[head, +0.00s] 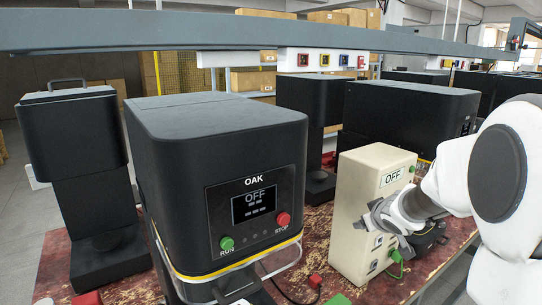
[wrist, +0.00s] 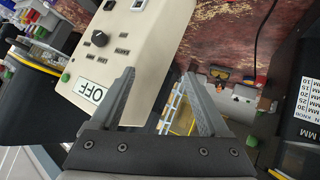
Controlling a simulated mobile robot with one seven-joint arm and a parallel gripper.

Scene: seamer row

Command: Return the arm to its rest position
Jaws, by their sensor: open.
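My arm reaches in from the right of the head view. My gripper hides part of the box's face in the head view.
A black OAK machine (head: 215,150) showing OFF, with green RUN and red STOP buttons, stands left of the box. Other black machines stand at left (head: 75,140) and behind (head: 400,115). A grey rail (head: 240,33) crosses overhead. The worn red bench (head: 325,225) carries cables and small parts.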

